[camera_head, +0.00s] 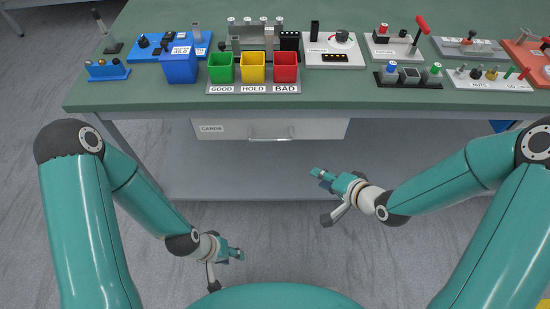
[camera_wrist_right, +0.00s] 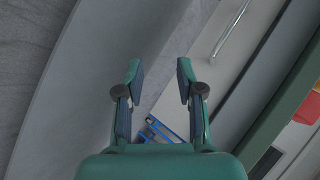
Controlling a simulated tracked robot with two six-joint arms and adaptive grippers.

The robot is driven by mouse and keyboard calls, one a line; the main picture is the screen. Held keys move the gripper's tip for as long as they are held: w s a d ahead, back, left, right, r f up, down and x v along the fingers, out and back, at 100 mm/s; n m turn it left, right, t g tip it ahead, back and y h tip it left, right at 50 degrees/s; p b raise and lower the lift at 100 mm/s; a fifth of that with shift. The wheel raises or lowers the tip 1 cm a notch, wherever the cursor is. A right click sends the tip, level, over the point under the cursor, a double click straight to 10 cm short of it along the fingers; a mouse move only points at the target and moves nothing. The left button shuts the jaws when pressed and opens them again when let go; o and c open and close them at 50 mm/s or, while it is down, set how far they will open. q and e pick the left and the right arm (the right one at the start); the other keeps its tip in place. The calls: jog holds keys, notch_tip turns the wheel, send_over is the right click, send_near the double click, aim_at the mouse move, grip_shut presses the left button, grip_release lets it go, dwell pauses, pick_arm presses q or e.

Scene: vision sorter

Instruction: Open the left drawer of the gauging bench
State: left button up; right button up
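The gauging bench (camera_head: 150,104) has a green top. Under its front edge is a pale grey drawer (camera_head: 330,129) labelled "CARDS" at its left, with a metal bar handle (camera_head: 284,138). The drawer front looks about flush with the bench, though I cannot tell exactly. The handle also shows in the right wrist view (camera_wrist_right: 231,29), up and right of the fingers. My right gripper (camera_head: 325,196) is open and empty, in front of and below the drawer, right of the handle and apart from it. My left gripper (camera_head: 226,266) is open and empty, low in front of the bench.
On the bench top stand green, yellow and red bins (camera_head: 253,68), a blue bin (camera_head: 179,66) and several gauge fixtures. A grey lower shelf (camera_head: 240,180) lies below the drawer. A blue object (camera_wrist_right: 162,130) shows beyond the right fingers. The floor in front is clear.

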jog(key=w+m+t+y+b, duration=0.2)
jog(key=w+b, duration=0.1)
jog(key=b, duration=0.3)
jog(key=t+y+b, duration=0.1)
jog(key=y+b, duration=0.3)
jog(key=b, duration=0.9)
send_near(272, 140)
jog(key=shift+m, duration=0.3)
jog(key=x, duration=0.9)
jog(key=shift+w+f, duration=0.3)
jog(key=shift+f, duration=0.1)
jog(key=shift+w+a, duration=0.35)
pick_arm(q)
notch_tip(272, 140, down, 22)
jog(key=shift+f, duration=0.25)
pick_arm(e)
grip_shut()
